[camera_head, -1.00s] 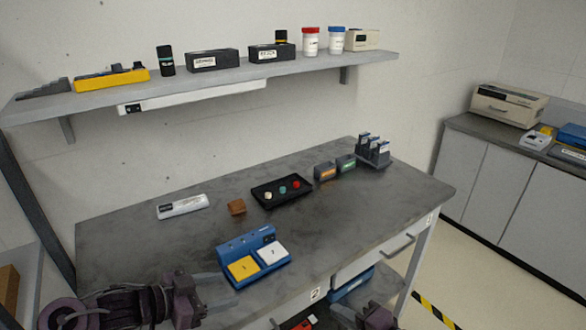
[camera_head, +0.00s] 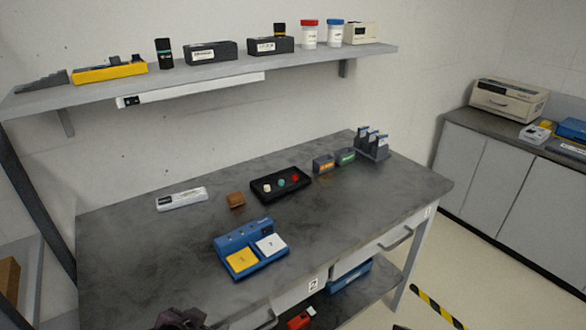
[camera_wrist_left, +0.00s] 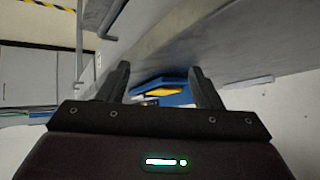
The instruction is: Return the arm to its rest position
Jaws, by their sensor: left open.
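My right gripper does not show clearly in any view.
A wall shelf (camera_head: 200,83) hangs above. The bench's front left is clear.

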